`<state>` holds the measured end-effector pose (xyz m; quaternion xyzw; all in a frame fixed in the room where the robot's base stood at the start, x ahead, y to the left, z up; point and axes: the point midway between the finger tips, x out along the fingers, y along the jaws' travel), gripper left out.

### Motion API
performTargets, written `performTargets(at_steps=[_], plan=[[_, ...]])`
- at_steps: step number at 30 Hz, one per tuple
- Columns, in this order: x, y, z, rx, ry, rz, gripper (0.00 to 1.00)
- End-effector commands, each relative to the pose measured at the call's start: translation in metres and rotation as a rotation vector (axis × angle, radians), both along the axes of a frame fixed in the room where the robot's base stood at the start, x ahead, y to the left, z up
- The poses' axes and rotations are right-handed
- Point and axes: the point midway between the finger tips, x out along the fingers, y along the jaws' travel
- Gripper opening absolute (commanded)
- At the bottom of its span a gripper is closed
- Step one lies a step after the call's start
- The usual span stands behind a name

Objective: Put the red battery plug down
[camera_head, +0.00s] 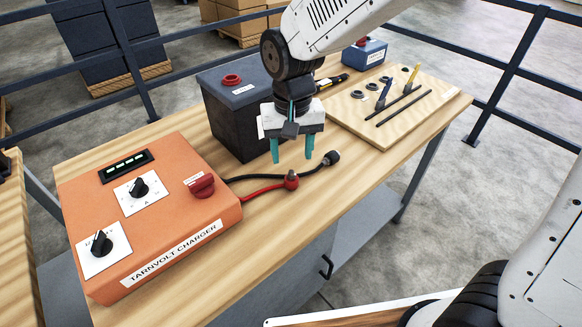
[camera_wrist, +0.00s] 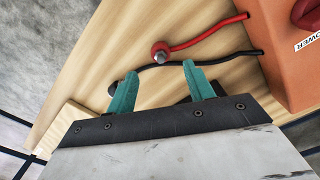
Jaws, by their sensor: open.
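The red battery plug (camera_head: 291,180) rests on the wooden bench top near its front edge, at the end of a red cable from the orange charger (camera_head: 150,215). It also shows in the wrist view (camera_wrist: 160,52), beyond the fingertips. My gripper (camera_head: 292,159) is open and empty above the bench, a little above and behind the red plug. Its teal fingers also show in the wrist view (camera_wrist: 156,78), apart from the plug. A black plug (camera_head: 332,158) lies on the bench to the right of the red one, on a black cable; one finger partly hides it in the wrist view.
A dark battery (camera_head: 232,125) with a red cap stands behind my gripper. A light wooden board (camera_head: 400,125) with rods and rings lies at the right. A small blue box (camera_head: 364,55) stands at the back. Dark railings surround the bench.

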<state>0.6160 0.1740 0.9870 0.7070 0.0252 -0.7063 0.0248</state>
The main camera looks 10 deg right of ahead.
Motion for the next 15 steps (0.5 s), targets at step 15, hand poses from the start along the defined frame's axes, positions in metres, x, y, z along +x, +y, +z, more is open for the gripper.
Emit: performTargets(at_steps=[15], plan=[[-0.001,-0.001,0.039,0.000,0.001,-0.001,0.53]])
